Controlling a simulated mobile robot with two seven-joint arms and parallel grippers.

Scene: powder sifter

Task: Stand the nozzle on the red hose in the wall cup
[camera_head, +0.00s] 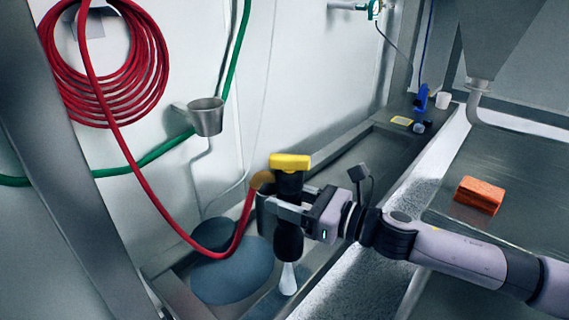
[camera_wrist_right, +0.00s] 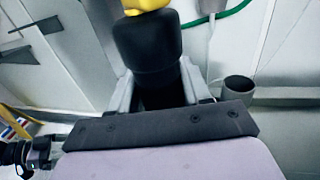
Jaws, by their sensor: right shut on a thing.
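The nozzle (camera_head: 289,240) has a black body, a yellow top and a pale tip that points down. My right gripper (camera_head: 284,207) is shut around its black body and holds it up, roughly upright. The nozzle also shows in the right wrist view (camera_wrist_right: 148,42), between the fingers. The red hose (camera_head: 160,208) hangs from the wall coil and loops up to the nozzle's left side. The grey wall cup (camera_head: 207,117) is fixed to the wall, up and left of the nozzle, apart from it. The cup also shows in the right wrist view (camera_wrist_right: 238,91).
A green hose (camera_head: 165,149) runs along the wall behind the cup. A dark round form (camera_head: 232,275) lies below the nozzle. An orange block (camera_head: 479,195) lies on the right bench. A blue object (camera_head: 421,98) and a white cup (camera_head: 443,100) stand farther back.

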